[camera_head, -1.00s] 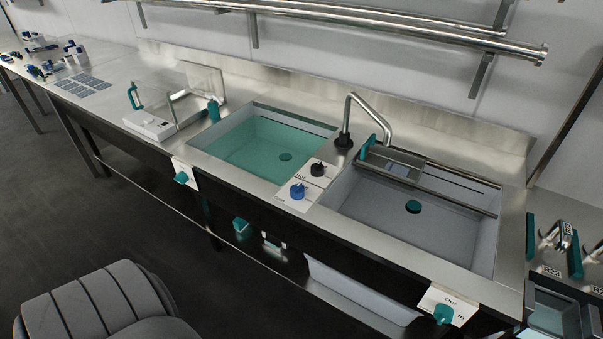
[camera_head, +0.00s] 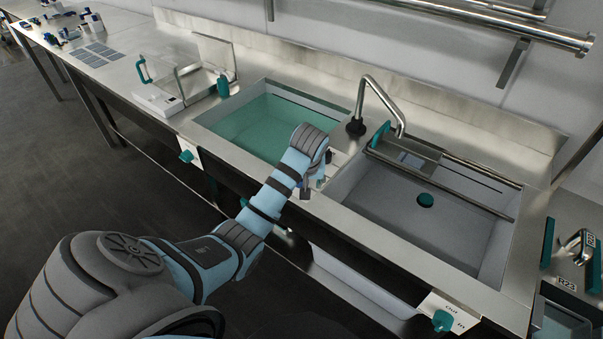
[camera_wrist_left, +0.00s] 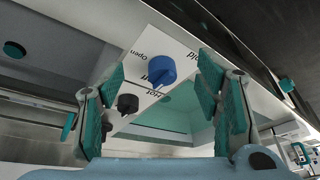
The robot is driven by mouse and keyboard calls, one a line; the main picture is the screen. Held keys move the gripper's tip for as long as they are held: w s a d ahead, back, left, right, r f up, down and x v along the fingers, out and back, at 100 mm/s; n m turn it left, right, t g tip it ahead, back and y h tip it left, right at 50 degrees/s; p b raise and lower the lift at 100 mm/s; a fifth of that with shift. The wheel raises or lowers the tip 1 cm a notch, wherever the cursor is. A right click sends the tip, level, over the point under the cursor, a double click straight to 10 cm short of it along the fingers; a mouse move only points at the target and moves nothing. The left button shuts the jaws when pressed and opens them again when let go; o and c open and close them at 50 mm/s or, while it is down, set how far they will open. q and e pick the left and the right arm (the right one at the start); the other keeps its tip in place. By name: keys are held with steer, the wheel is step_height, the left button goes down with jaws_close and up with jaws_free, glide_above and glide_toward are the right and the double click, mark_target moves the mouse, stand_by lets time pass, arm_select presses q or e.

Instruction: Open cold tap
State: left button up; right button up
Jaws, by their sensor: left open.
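The blue tap knob (camera_wrist_left: 161,71) sits on a white plate (camera_wrist_left: 150,50) marked "Open", "Off", "Cold" and "Hot". A black knob (camera_wrist_left: 127,103) is beside it. In the wrist view my left gripper (camera_wrist_left: 162,80) is open, with its teal-padded fingers on either side of the blue knob and apart from it. In the head view my left gripper (camera_head: 318,178) hangs over the strip between the two basins, and my wrist and gripper hide most of the knob plate. My right gripper is not in view.
The left basin (camera_head: 262,125) holds greenish water; the right basin (camera_head: 400,205) looks empty, with a rack (camera_head: 405,155) across its back. A curved faucet (camera_head: 385,100) rises behind the knobs. A labelled teal drain handle (camera_head: 442,320) is on the front edge.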

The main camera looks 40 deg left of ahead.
arm_select(q)
step_height(320, 180, up, 6)
steer(key=w+a+n, duration=0.2)
steer(key=w, duration=0.1)
steer(key=b+x, duration=0.2)
steer(key=x, duration=0.5)
steer(key=b+x, duration=0.2)
steer(key=x, duration=0.4)
steer(key=shift+s+a+f, duration=0.1)
steer(key=shift+a+f, duration=0.05)
steer(key=shift+f, duration=0.25)
steer(key=shift+c, duration=0.6)
steer(key=c, duration=1)
steer(key=shift+c, duration=0.2)
